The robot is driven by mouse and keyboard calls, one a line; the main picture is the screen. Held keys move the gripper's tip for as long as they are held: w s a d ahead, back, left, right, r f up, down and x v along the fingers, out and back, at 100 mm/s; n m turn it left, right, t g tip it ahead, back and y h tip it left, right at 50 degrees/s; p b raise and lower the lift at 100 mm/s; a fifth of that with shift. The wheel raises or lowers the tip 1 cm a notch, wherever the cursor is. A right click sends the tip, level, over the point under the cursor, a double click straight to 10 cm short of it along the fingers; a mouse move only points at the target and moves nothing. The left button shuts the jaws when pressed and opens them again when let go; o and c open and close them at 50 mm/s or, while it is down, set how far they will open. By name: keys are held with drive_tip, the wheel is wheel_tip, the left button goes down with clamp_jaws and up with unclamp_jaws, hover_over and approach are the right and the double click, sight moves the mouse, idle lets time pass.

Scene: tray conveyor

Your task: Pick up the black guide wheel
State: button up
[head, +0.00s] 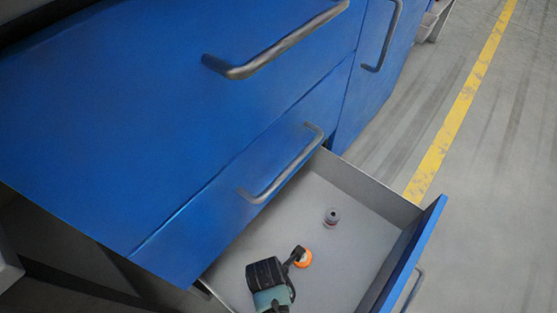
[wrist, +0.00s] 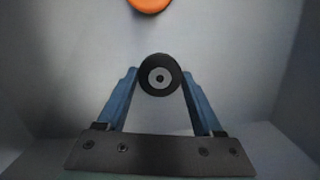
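The black guide wheel (wrist: 160,75), a dark ring with a grey hub, faces the wrist camera. It sits between the tips of my gripper's (wrist: 160,74) two blue fingers, which appear to touch it on both sides. I cannot tell whether it rests on the drawer floor or is lifted. In the head view my gripper (head: 297,256) reaches down into the open drawer (head: 350,185), and a dark shape at its tips is too small to make out clearly.
An orange wheel (head: 304,259) lies close by the fingertips; it also shows in the wrist view (wrist: 149,3). A small grey wheel (head: 331,217) lies farther back on the drawer floor. The drawer walls enclose the space. The blue cabinet (head: 150,130) with handles stands at left.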

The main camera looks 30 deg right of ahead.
drive_tip(key=c, duration=0.6)
drive_tip(key=shift+c, duration=0.2)
drive_tip(key=shift+r, duration=0.1)
